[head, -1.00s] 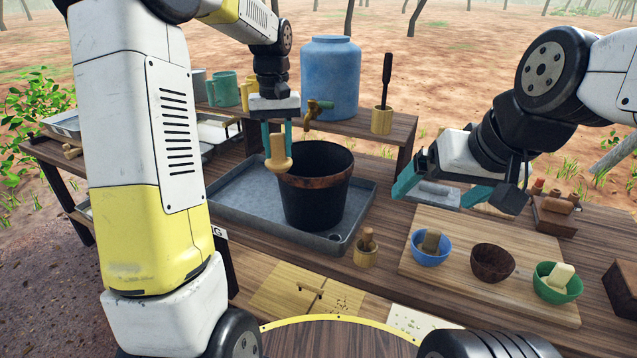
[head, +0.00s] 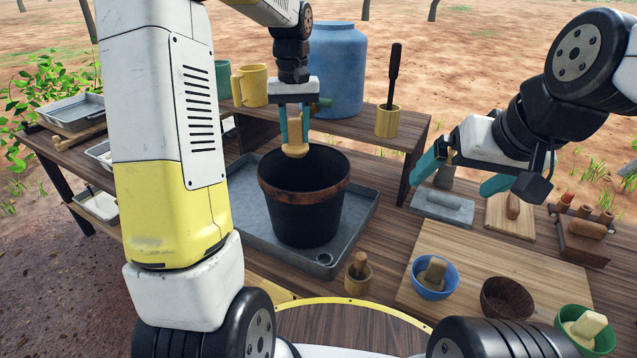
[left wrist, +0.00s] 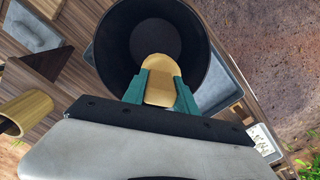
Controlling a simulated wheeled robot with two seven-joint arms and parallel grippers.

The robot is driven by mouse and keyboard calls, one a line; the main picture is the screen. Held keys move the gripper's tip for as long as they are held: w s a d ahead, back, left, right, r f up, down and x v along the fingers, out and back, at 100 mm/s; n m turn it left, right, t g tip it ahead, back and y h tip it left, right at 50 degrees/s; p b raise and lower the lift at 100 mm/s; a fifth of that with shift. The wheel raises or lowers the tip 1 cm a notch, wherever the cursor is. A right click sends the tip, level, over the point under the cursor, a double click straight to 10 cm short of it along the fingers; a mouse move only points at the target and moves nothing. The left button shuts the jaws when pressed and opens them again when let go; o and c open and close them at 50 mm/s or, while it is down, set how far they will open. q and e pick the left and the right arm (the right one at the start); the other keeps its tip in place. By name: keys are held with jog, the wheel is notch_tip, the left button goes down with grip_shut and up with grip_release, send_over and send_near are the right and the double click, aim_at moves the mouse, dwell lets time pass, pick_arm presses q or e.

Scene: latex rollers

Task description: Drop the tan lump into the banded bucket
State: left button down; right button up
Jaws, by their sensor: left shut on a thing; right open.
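The banded bucket (head: 303,215) is dark with a brown band round its rim. It stands upright on a grey metal tray (head: 245,225). My left gripper (head: 293,135) is shut on the tan lump (head: 295,151), holding it above the far part of the bucket's opening. In the left wrist view the lump (left wrist: 160,82) sits between the teal fingers, with the dark inside of the bucket (left wrist: 155,38) behind it. The fingers hide part of the lump. My right gripper (head: 460,178) is open and empty above the right of the table.
A blue barrel (head: 338,70) with a tap and a yellow mug (head: 252,85) stand on the raised shelf behind. A wooden cup (head: 357,278) with a pestle is in front. Blue (head: 435,280), brown (head: 508,300) and green (head: 580,330) bowls stand at the right.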

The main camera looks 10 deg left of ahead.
pick_arm(q)
jog(key=shift+f, duration=2.85)
jog(key=c, duration=0.9)
grip_release()
